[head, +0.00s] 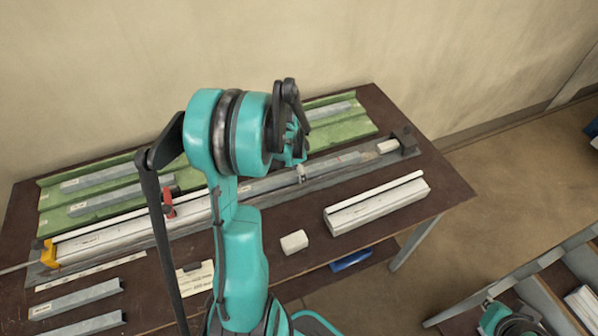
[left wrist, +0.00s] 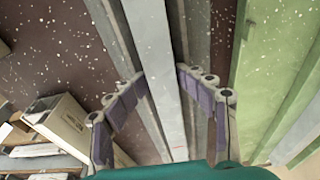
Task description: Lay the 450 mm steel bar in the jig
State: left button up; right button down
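The jig (head: 408,150) is a long grey channel across the bench, with a dark end block at its right. A pale profile (head: 130,230) lies in its left part. A long grey steel bar (head: 335,163) lies along the channel line; I cannot tell whether it is fully seated. My left gripper (head: 302,173) is over this bar, largely hidden by its own wrist. My right gripper (head: 507,322) is at the lower right edge, fingers hidden.
A green tray (head: 350,128) with several grey bars runs behind the jig. A red clamp (head: 168,203) and yellow stop (head: 48,253) are at the left. A white profile (head: 378,205) and white block (head: 294,241) stand in front. Two grey bars (head: 75,300) lie front left.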

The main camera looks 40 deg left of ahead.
aim_at(294, 174)
pick_arm(q)
jog(key=shift+a, duration=0.15)
jog(key=shift+r+p, duration=0.6)
notch_tip(294, 174, up, 12)
jog(key=s+p, duration=0.2)
jog(key=p, duration=0.2)
jog(key=s+d+r+n+t, duration=0.1)
jog(key=s+d+r+t, duration=0.1)
jog(key=d, duration=0.5)
jog(key=s+d+r+n+t, duration=0.2)
jog(key=s+d, duration=0.1)
jog(key=d, duration=0.5)
jog(key=s+d+r+n+t, duration=0.1)
jog(key=s+d+r+n, duration=0.1)
jog(key=d, duration=0.6)
jog(key=shift+s+r+t+y, duration=0.35)
jog(key=shift+r+t+y, duration=0.05)
jog(key=shift+r, duration=0.05)
